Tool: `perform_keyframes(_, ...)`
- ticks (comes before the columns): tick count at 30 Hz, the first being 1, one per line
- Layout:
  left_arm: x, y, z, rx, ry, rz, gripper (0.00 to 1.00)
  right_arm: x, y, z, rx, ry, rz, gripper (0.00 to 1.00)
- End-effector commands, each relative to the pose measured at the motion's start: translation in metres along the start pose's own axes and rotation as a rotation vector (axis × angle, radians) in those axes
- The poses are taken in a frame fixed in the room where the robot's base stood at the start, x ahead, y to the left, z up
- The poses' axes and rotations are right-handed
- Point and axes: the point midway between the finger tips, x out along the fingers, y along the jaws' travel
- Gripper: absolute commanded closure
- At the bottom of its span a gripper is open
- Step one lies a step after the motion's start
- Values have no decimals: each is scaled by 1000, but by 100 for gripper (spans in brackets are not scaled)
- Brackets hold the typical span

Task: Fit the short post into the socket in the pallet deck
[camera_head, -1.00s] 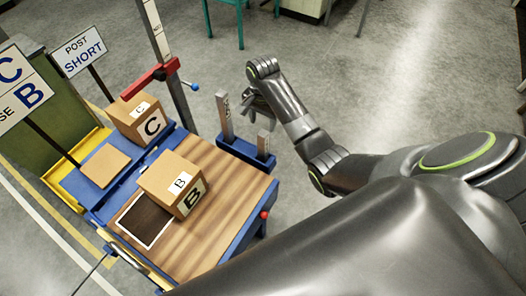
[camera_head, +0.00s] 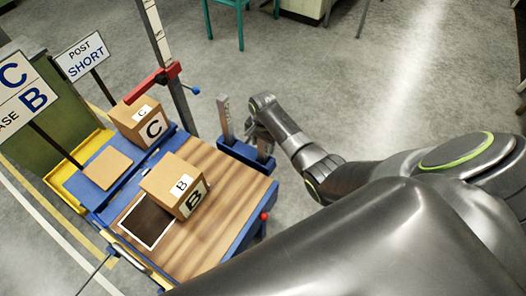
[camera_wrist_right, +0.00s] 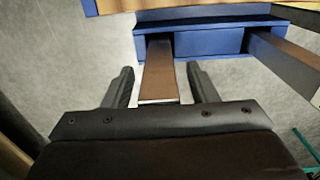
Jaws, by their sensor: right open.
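Two grey-brown posts stand upright in a blue rack (camera_head: 243,155) at the table's right end: a taller post (camera_head: 224,117) and a short post (camera_head: 264,146). My right gripper (camera_head: 257,128) is open at the short post's upper part. In the right wrist view, the gripper's open fingers (camera_wrist_right: 162,88) lie on either side of the short post (camera_wrist_right: 160,70), with gaps on both sides. The taller post (camera_wrist_right: 287,62) is right of it there. The wooden deck (camera_head: 225,235) carries a dark, white-edged square (camera_head: 148,221); I cannot tell whether it is the socket. My left gripper is out of view.
Box B (camera_head: 174,184) stands on the wooden deck and box C (camera_head: 141,123) on the blue part behind. A tan square (camera_head: 107,164) lies near box C. A tall upright with a red clamp (camera_head: 155,83) rises behind. A sign (camera_head: 83,56) reads "POST SHORT".

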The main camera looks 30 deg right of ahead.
Motion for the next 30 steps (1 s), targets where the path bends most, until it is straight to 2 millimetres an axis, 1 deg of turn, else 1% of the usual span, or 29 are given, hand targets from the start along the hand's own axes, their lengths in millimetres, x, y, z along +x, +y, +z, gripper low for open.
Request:
perform_keyframes(5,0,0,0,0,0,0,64,0,0,0,0,0,-1,47)
perform_keyframes(6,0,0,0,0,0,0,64,0,0,0,0,0,-1,49)
perform_keyframes(18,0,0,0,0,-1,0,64,0,0,0,0,0,0,100)
perform_keyframes(26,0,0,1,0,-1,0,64,0,0,0,0,1,-1,100)
perform_keyframes(30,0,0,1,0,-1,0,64,-6,-1,-1,0,1,-2,100)
